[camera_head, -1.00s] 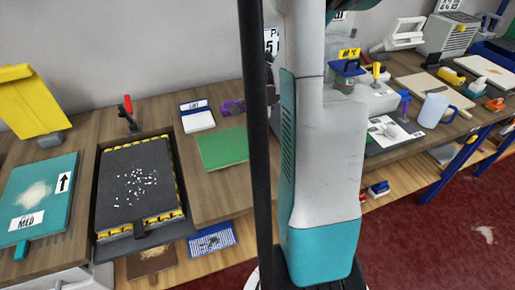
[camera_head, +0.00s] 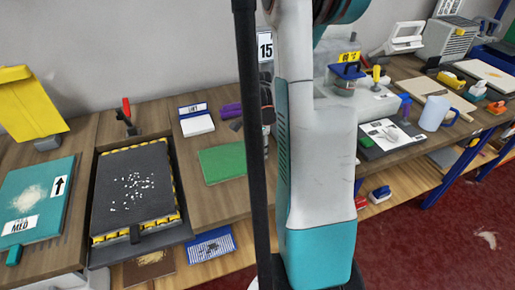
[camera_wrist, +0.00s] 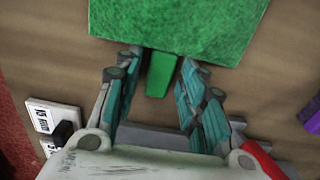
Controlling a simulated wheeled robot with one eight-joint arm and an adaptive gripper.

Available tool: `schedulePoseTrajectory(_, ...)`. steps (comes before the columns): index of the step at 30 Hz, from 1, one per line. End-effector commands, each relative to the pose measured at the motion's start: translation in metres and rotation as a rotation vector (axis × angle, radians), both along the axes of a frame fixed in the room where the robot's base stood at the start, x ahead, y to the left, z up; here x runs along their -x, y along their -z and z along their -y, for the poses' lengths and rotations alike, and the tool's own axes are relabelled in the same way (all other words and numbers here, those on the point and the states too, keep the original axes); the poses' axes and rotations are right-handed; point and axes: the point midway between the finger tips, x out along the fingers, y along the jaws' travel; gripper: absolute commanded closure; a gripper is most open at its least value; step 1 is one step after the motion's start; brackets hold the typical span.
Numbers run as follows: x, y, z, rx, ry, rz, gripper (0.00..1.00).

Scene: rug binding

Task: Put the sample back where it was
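A green sample board (camera_head: 222,164) lies flat on the wooden bench, left of my arm in the head view. In the wrist view the green board (camera_wrist: 180,22) fills the top, and its narrow green tab (camera_wrist: 161,76) points toward my palm. My gripper (camera_wrist: 157,85) is open. Its two teal-padded fingers stand on either side of the tab, with gaps between them and it. I cannot tell how high the fingers are above the bench. In the head view my arm hides the gripper.
A dark board (camera_head: 137,185) with white bits sits in a black-and-yellow-edged tray at left. A teal board (camera_head: 38,202) marked MED lies beyond it. A white block (camera_head: 196,124) and purple items stand behind the green board. A blue jug (camera_head: 435,112) stands at right.

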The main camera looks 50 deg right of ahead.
Motion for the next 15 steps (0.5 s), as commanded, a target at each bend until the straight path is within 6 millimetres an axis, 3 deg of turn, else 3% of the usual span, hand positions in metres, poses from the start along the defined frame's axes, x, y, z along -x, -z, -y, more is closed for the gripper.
schedulePoseTrajectory(10,0.000,-0.002,0.000,0.000,0.000,0.000,0.59)
schedulePoseTrajectory(15,0.000,-0.023,0.000,0.000,0.000,0.000,0.59)
